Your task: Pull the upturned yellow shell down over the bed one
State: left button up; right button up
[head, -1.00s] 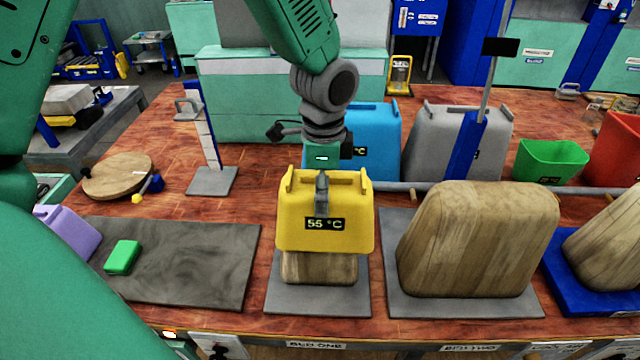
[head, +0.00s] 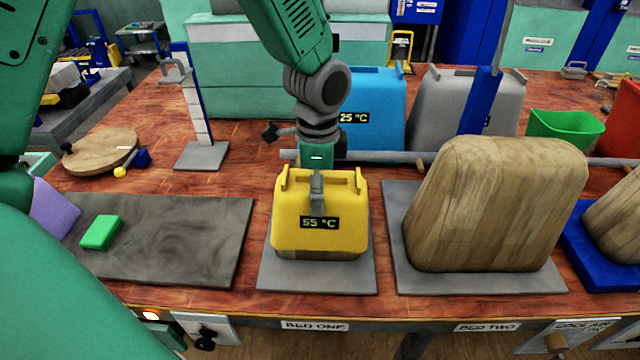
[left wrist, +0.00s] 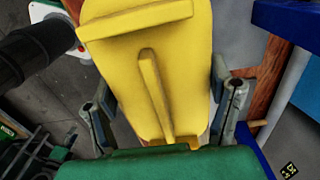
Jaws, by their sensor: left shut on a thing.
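The yellow shell (head: 320,235) sits over the wooden block (head: 318,255) on bed one, opening downward. Only a thin strip of the block shows below its lower edge. A display on its front reads about 55 °C. My left gripper (head: 317,188) is above the shell and shut on its top. In the left wrist view the yellow shell (left wrist: 160,60) lies between the two fingers of my left gripper (left wrist: 165,105), with a raised rib along it. The grey bed one plate (head: 315,280) lies under the block. My right gripper is not in view.
A large wooden block (head: 490,205) stands on the bed two plate to the right. Blue (head: 378,110) and grey (head: 445,100) shells stand behind, with a grey rail (head: 400,158) in front of them. A dark mat (head: 170,235) with a green block (head: 101,233) lies left.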

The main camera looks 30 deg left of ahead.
pick_arm(q)
jog(key=shift+a+f, duration=0.25)
jog(key=shift+a, duration=0.5)
jog(key=shift+d+f, duration=0.1)
jog(key=shift+d, duration=0.5)
jog(key=shift+a+f, duration=0.3)
jog(key=shift+a, duration=0.1)
jog(key=o, duration=1.7)
jog(key=shift+d, duration=0.1)
jog(key=shift+d+r, duration=0.1)
jog(key=shift+r, duration=0.1)
jog(key=r, duration=1.1)
jog(key=shift+w+a, duration=0.1)
jog(key=shift+a, duration=0.2)
jog(key=shift+d+r, duration=0.1)
jog(key=shift+r, duration=0.15)
